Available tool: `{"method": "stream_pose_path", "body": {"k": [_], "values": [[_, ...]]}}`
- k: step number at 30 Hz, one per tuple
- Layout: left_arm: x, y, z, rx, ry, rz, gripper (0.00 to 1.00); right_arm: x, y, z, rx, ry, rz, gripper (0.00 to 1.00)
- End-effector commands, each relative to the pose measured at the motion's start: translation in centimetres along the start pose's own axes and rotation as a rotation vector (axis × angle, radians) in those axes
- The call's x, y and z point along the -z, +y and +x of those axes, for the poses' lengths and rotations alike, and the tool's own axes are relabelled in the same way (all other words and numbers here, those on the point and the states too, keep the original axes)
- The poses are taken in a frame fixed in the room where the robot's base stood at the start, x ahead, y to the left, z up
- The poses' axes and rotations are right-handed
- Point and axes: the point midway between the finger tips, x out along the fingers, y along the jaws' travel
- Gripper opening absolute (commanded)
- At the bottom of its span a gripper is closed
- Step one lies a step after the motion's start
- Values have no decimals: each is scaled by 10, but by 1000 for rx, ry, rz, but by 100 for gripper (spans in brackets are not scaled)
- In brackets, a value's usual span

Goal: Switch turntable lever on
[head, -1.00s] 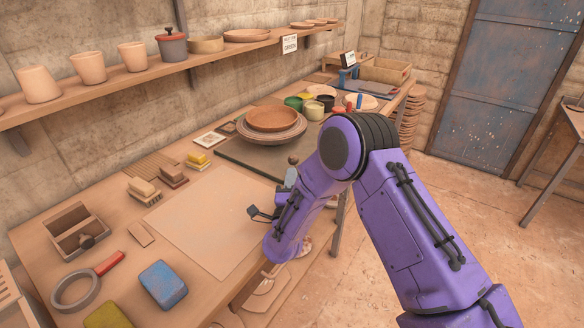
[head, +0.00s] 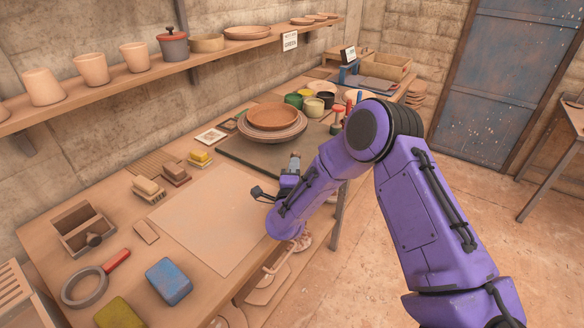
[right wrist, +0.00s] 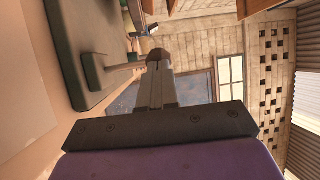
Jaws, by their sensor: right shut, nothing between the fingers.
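The turntable is a dark green slab (head: 245,157) on the bench, with a round wheel plate (head: 291,134) and a brown dish (head: 272,117) on top. In the right wrist view the slab's edge (right wrist: 66,55) shows at left, and a grey lever (right wrist: 122,72) runs from it to a brown knob (right wrist: 158,54). My right gripper (head: 294,160) is at the slab's front right edge. In the right wrist view its fingers (right wrist: 160,75) are shut and empty, right at the knob; I cannot tell whether they touch it. My left gripper is out of view.
A pale board (head: 215,215) lies in front of the turntable. Sponges, a red-handled ring tool (head: 95,282) and a wooden box (head: 82,230) are at left. Several paint pots (head: 313,107) stand behind the wheel. A shelf of pots (head: 120,77) runs along the wall.

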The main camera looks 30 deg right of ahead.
Motion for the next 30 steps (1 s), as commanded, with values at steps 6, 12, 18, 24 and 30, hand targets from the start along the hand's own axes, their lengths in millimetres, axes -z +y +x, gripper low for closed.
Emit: {"method": "stream_pose_path", "body": {"k": [6, 12, 18, 24, 30], "values": [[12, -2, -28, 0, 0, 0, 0, 10, -16, 17, -168, 5, 90, 0], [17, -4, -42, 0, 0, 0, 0, 18, -18, 32, -328, 5, 173, 0], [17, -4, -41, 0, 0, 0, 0, 18, -14, 36, -378, -1, 193, 0], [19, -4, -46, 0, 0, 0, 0, 15, -21, 30, -377, -6, 192, 0], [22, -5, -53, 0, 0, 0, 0, 6, -42, 1, -378, -19, 195, 0]]}}
